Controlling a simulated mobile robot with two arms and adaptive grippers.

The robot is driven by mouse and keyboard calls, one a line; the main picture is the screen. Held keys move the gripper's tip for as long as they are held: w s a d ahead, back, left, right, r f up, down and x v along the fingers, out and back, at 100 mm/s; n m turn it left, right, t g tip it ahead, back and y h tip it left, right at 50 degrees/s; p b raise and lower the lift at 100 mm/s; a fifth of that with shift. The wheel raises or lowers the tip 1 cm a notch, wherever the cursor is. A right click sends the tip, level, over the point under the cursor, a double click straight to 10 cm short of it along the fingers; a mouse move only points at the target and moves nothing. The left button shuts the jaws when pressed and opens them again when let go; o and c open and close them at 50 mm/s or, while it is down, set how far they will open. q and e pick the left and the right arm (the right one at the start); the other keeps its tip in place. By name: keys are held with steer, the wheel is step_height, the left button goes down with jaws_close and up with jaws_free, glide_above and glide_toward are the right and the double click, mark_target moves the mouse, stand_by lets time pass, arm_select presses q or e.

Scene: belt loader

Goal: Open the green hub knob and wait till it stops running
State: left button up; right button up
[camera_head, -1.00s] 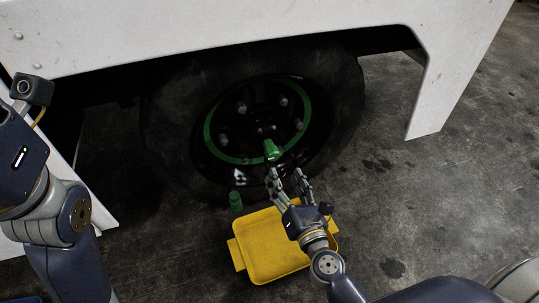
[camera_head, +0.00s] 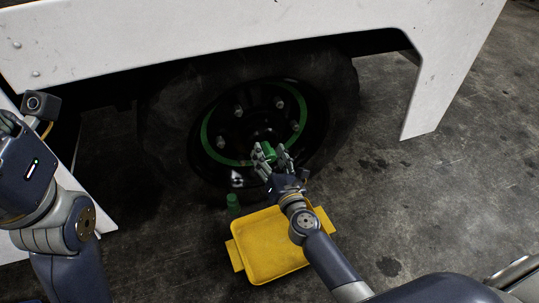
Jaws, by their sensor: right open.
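The green hub knob (camera_head: 269,151) sticks out from the lower middle of the black wheel hub. The wheel (camera_head: 250,115) has a green ring and several lug nuts. My right gripper (camera_head: 271,158) is at the knob, with its open fingers on either side of it. Whether the fingers touch the knob, I cannot tell. The knob's lower part is hidden by the gripper. My left arm is at the left edge, and its gripper fingers are out of view.
A yellow tray (camera_head: 254,262) lies on the floor below the wheel, partly under my right arm. A small green bottle-like object (camera_head: 233,202) stands behind it. The white vehicle body (camera_head: 200,40) overhangs the wheel. The floor at right is clear.

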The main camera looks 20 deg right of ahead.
steer(key=c, duration=1)
steer(key=shift+c, duration=0.2)
